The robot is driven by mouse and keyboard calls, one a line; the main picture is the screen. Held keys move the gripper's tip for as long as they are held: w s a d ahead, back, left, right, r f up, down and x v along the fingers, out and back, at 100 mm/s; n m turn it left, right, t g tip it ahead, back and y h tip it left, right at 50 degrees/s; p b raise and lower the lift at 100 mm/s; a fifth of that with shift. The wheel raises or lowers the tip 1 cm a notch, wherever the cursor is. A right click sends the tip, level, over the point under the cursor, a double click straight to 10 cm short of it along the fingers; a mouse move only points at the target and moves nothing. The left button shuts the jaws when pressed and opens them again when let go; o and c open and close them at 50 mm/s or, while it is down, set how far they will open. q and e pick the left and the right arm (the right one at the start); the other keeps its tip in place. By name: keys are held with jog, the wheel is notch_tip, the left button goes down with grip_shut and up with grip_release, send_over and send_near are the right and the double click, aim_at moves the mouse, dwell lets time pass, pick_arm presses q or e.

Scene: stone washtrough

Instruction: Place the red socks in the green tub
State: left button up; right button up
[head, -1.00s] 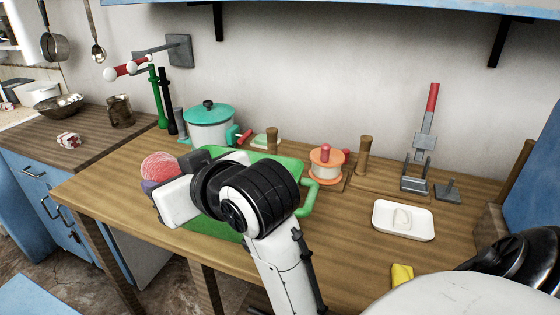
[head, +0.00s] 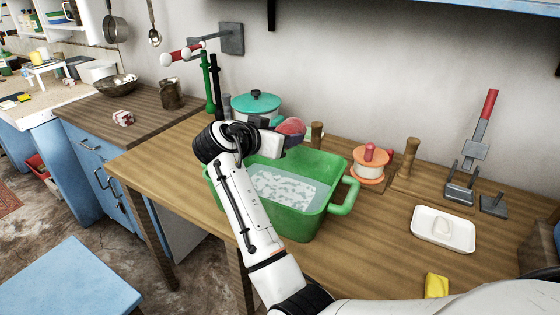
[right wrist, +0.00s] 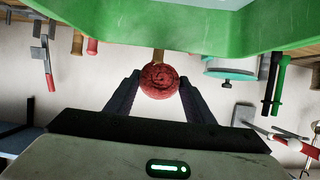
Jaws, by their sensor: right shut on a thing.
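The red socks (head: 291,126), a rolled red ball, are held in my right gripper (head: 284,136). In the right wrist view the ball (right wrist: 161,82) sits between the two dark fingers (right wrist: 160,88), which are shut on it. The green tub (head: 325,165) stands on the wooden table, holding pale water with whitish foam. My right gripper is at the tub's back side, raised around or above its rim; the exact height is hard to tell. My right arm hides the tub's left part. The green tub wall (right wrist: 165,35) fills the top of the right wrist view. My left gripper is not in view.
A pot with a teal lid (head: 257,104) stands behind the tub. An orange-and-white spool (head: 369,166), a wooden peg (head: 407,157) and a white soap dish (head: 443,229) are to the right. A yellow cloth (head: 436,286) lies at the front. Bare tabletop lies left of the tub.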

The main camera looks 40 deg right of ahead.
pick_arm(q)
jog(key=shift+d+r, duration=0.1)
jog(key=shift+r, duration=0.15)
pick_arm(e)
notch_tip(320, 180, down, 7)
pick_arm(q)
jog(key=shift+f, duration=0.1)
pick_arm(e)
jog(key=shift+f+b, duration=0.3)
jog(key=o, duration=0.9)
jog(key=shift+r, duration=0.1)
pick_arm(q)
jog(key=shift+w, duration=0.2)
pick_arm(e)
jog(key=shift+o, duration=0.8)
